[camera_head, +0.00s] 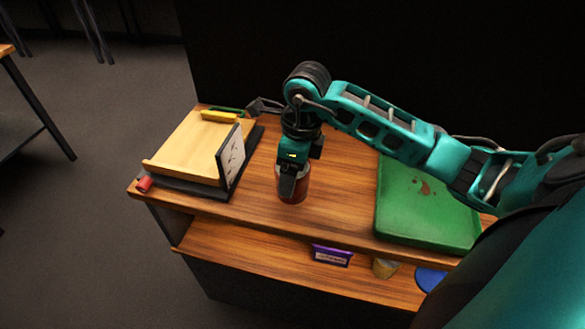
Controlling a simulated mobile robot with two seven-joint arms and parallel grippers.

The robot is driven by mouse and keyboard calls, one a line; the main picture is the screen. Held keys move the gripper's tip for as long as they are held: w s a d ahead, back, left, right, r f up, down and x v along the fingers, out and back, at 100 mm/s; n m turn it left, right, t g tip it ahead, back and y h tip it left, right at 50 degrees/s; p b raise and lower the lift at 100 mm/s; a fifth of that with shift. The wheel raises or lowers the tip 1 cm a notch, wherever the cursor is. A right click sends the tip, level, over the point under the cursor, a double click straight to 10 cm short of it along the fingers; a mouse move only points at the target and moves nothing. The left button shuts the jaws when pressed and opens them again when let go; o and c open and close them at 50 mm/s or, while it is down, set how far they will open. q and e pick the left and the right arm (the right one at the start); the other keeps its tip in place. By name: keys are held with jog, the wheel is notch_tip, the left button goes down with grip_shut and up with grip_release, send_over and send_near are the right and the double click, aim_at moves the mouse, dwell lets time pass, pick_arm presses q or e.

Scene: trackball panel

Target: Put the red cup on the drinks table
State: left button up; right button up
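A dark red-brown, glass-like cup (299,193) stands upright on the wooden counter (262,185), right of the wooden board. My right gripper (291,179) points down at this cup from above, with one dark finger in front of its side. The other finger is hidden, so I cannot tell whether it grips the cup. A small bright red cylindrical thing (144,184) lies at the counter's front left corner; I cannot tell whether it is a cup. No table is labelled as the drinks table. My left gripper is not in view.
A wooden board (187,150) on a dark base and an upright white card (231,157) stand left of the gripper. A green tray (415,205) lies to the right. A lower shelf (225,243) holds a purple box (332,255). Another table edge (7,50) shows far left.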

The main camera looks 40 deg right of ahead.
jog(key=shift+f, duration=0.1)
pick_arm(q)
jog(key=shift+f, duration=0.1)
pick_arm(e)
jog(key=o, duration=1)
jog(key=shift+o, duration=0.2)
jog(key=shift+r, duration=0.5)
pick_arm(q)
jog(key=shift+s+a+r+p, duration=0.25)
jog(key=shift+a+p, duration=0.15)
jog(key=shift+p, duration=0.15)
pick_arm(e)
notch_tip(320, 180, up, 11)
jog(key=s, duration=0.1)
jog(key=shift+d, duration=0.45)
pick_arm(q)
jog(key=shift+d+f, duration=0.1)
pick_arm(e)
jog(key=shift+r, duration=0.1)
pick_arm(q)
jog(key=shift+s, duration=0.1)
pick_arm(e)
jog(key=shift+s, duration=0.1)
